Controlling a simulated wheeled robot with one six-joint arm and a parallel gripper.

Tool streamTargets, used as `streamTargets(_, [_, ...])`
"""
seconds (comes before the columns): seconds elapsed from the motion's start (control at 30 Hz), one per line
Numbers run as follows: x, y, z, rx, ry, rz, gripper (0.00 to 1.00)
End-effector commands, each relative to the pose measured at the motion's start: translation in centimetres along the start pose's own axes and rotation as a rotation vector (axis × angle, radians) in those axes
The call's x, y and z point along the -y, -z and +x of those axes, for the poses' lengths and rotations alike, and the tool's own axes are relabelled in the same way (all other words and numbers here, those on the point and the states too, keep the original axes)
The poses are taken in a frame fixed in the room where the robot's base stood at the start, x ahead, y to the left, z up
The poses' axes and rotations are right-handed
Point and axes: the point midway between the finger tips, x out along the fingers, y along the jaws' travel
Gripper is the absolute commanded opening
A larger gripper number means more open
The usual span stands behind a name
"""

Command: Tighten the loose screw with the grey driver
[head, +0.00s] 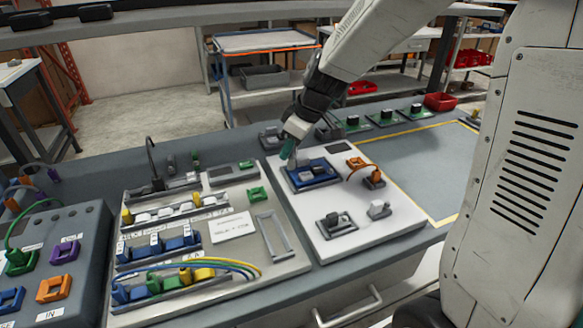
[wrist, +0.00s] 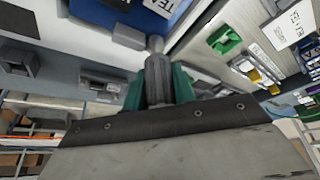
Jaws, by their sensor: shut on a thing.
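My gripper (head: 288,152) has teal fingers and is above the left back corner of the white board, close to a blue block (head: 322,172). In the wrist view the fingers (wrist: 158,88) are shut on the grey driver (wrist: 156,72), one on each side of it. The driver's rounded end points toward the blue block (wrist: 176,22), which carries a white label. I cannot tell whether the driver touches anything. The loose screw cannot be made out in either view. The driver is mostly hidden by the fingers in the head view.
The white board (head: 345,245) also holds an orange connector (head: 357,163) with a cable, and small grey fixtures. A grey panel (head: 225,262) with connectors and cables stands to the left. The yellow-edged area (head: 420,165) at right is clear.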

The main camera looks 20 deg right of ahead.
Motion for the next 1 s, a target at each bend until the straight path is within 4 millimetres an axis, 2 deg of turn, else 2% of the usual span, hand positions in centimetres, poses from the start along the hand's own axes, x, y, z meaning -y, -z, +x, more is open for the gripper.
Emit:
streamTargets(0.2, [0.0,0.07,-0.04,-0.002,-0.098,0.22,0.0])
streamTargets(0.5, [-0.13,0.03,-0.02,0.0,-0.194,0.447,0.0])
streamTargets(1.0, [-0.2,0.13,-0.3,-0.002,-0.207,0.48,0.0])
